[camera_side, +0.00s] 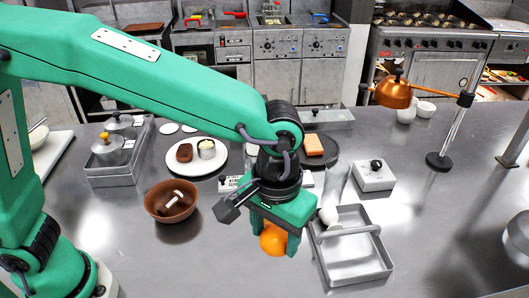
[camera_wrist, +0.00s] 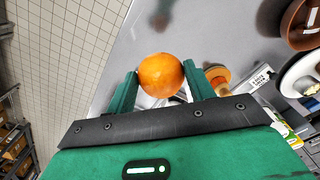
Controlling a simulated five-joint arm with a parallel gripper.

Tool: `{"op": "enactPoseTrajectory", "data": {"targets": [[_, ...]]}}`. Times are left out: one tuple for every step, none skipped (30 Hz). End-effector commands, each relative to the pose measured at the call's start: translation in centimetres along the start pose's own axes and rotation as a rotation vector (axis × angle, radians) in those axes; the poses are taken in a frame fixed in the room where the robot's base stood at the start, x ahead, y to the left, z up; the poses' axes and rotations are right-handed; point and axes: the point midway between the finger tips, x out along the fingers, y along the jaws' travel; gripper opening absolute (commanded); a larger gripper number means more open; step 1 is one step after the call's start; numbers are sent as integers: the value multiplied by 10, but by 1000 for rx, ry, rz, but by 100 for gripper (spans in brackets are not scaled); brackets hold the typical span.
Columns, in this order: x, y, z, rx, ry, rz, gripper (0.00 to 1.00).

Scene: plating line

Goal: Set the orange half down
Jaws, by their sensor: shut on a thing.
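The orange half (camera_side: 273,240) is between the fingers of my gripper (camera_side: 274,232) in the side view. In the wrist view, its round, bright orange outer side (camera_wrist: 160,75) faces the camera, with the green fingers of my gripper (camera_wrist: 161,88) on both sides. My gripper is shut on it. In the side view it hangs in front of the grey steel counter (camera_side: 190,262), left of the metal tray. I cannot tell how high above the counter it is. Its cut face is not visible.
A metal tray (camera_side: 372,270) with a handle bar stands just right of my gripper. A brown bowl (camera_side: 160,211) stands to the left. A white plate (camera_side: 177,164) with food and a white box (camera_side: 373,183) stand farther back. The counter's front left is clear.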

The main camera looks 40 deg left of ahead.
Motion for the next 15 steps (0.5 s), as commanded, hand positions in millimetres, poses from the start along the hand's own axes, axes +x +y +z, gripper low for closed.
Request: {"op": "enactPoseTrajectory", "data": {"targets": [[0,-6,-16,-40,0,0,30],[-1,-9,-25,-62,1,1,30],[-2,-14,-37,-90,0,0,30],[-2,-18,-45,-111,0,0,30],[-3,-23,-54,-132,0,0,30],[-3,-29,-65,-161,-1,0,30],[-4,-33,-74,-182,0,0,30],[-4,-38,-82,-203,0,0,30],[-5,-45,-93,-231,0,0,30],[-5,-51,-101,-252,-1,0,30],[-6,-57,-109,-273,0,0,30],[-6,-65,-119,-301,-1,0,30],[-6,-71,-127,-323,0,0,30],[-6,-78,-135,-343,0,0,30],[-7,-87,-145,-371,0,0,30]]}}
